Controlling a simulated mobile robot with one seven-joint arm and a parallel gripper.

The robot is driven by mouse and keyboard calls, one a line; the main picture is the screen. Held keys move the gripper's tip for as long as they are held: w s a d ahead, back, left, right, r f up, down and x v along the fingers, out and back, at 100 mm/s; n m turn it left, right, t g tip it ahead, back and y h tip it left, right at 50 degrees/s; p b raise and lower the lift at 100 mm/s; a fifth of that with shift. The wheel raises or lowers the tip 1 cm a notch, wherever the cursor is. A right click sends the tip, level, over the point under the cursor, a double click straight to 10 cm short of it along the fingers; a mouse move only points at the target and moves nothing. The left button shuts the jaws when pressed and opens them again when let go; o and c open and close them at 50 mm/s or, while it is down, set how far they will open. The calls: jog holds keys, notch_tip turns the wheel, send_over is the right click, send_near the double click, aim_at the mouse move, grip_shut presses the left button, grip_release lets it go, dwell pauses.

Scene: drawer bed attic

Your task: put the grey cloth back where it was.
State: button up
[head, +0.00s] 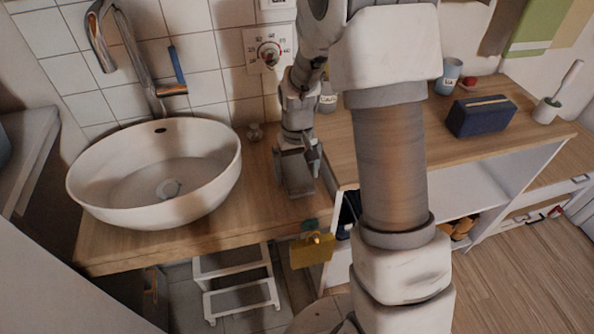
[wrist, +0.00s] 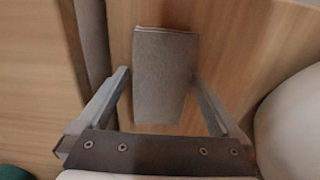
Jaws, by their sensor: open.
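The grey cloth (wrist: 165,60) is a folded, flat oblong on the wooden counter (wrist: 235,40) in the wrist view. The near end of the cloth reaches back toward the gripper's palm. In the head view my gripper (head: 298,158) points down at the counter right of the basin, and the cloth (head: 300,187) shows just below it. I cannot tell whether the fingers touch the counter.
A white oval basin (head: 155,175) with a tap stands left of my gripper. A small glass item (head: 255,132) is behind. To the right, a shelf top holds a dark blue box (head: 482,116) and a cup (head: 449,76).

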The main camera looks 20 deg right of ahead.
aim_at(297, 171)
notch_tip(297, 171, up, 12)
jog(key=f+p, duration=0.1)
jog(key=p, duration=0.2)
jog(key=s+r+t, duration=0.5)
jog(key=s+r, duration=1.1)
jog(key=s, duration=0.4)
jog(key=shift+s+t, duration=0.2)
jog(key=shift+t, duration=0.1)
jog(key=shift+r, duration=0.15)
